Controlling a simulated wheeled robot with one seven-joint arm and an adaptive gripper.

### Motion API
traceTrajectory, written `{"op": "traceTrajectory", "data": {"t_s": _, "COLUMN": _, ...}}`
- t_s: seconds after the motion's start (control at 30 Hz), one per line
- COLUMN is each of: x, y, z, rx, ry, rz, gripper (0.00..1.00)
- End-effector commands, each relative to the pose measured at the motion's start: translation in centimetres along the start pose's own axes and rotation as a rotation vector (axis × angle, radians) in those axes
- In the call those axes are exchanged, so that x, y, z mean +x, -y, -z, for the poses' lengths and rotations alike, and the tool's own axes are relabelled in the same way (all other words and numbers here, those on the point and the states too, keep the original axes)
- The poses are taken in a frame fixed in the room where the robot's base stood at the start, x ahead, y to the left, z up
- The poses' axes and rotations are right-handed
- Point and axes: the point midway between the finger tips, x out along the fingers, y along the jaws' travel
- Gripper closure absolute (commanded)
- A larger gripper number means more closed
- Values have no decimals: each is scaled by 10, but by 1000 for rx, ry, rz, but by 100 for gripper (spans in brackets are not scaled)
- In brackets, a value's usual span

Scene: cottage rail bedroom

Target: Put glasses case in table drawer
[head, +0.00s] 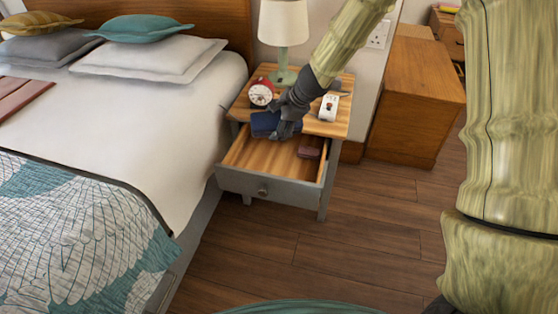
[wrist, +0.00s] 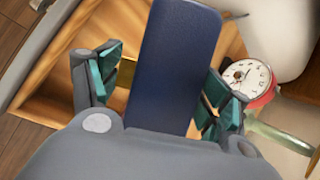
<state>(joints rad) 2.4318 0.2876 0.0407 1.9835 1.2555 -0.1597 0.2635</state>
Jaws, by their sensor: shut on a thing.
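The dark blue glasses case (head: 264,123) is held in my gripper (head: 287,127) above the back part of the open drawer. In the wrist view the case (wrist: 172,65) stands between the two teal-padded fingers of my gripper (wrist: 162,92). The table drawer (head: 250,185) is pulled out of the bedside table (head: 338,127), with its wooden floor showing. A small dark reddish-brown object (head: 309,148) lies in the drawer at its right back. The drawer also shows in the wrist view (wrist: 52,80).
A red alarm clock (head: 261,93), a lamp (head: 284,35) and a white item with a dark mark (head: 329,107) stand on the tabletop. The bed (head: 180,120) is close on the left. A wooden cabinet (head: 415,100) stands to the right. The left and front of the drawer floor are clear.

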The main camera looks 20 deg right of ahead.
Motion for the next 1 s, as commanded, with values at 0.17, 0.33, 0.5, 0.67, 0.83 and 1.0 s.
{"op": "traceTrajectory", "data": {"t_s": 0.17, "x": 38, "y": -18, "z": 16, "rx": 4, "ry": 2, "rz": -2, "gripper": 50}}
{"op": "traceTrajectory", "data": {"t_s": 0.33, "x": 67, "y": -31, "z": 28, "rx": 2, "ry": 2, "rz": -2, "gripper": 50}}
{"op": "traceTrajectory", "data": {"t_s": 0.5, "x": 90, "y": -41, "z": 37, "rx": 1, "ry": 3, "rz": -2, "gripper": 50}}
{"op": "traceTrajectory", "data": {"t_s": 0.67, "x": 101, "y": -46, "z": 42, "rx": 0, "ry": 2, "rz": -1, "gripper": 50}}
{"op": "traceTrajectory", "data": {"t_s": 0.83, "x": 106, "y": -48, "z": 44, "rx": -2, "ry": 1, "rz": -2, "gripper": 50}}
{"op": "traceTrajectory", "data": {"t_s": 1.0, "x": 121, "y": -55, "z": 50, "rx": 0, "ry": 3, "rz": -2, "gripper": 50}}
